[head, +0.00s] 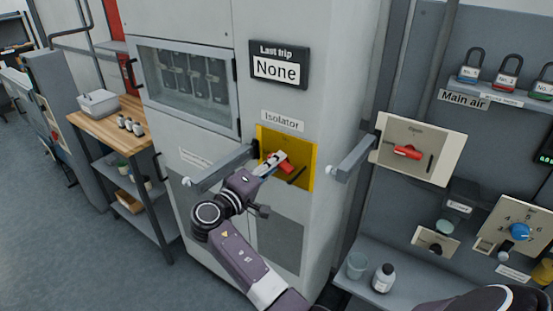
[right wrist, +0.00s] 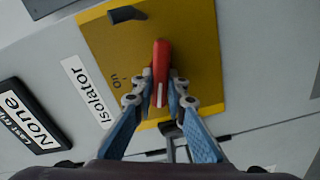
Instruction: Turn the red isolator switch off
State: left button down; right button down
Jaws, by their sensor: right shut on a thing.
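The red isolator switch handle (head: 287,168) is on a yellow plate (head: 302,148) under the "Isolator" label (head: 282,121) on the grey cabinet. In the head view the handle lies slanted. My right gripper (head: 272,163) is at the handle, partly covering it. In the right wrist view the red handle (right wrist: 161,62) stands between the blue-padded fingers of the right gripper (right wrist: 161,95), which are closed on it. An "On" mark (right wrist: 119,80) shows beside the handle on the yellow plate (right wrist: 195,45). My left gripper is not in view.
A similar red switch (head: 408,152) is on a beige panel at right. A "None" display (head: 277,67) hangs above. A wooden-topped bench (head: 108,132) stands at left.

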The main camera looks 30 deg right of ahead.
jog(key=shift+f+n+p, duration=0.15)
jog(key=shift+n+p, duration=0.65)
jog(key=shift+n, duration=1.1)
jog(key=c, duration=1.9)
grip_release()
jog(key=shift+w+f, duration=0.1)
jog(key=shift+c, duration=0.2)
jog(key=shift+a, duration=0.25)
jog(key=v, duration=0.7)
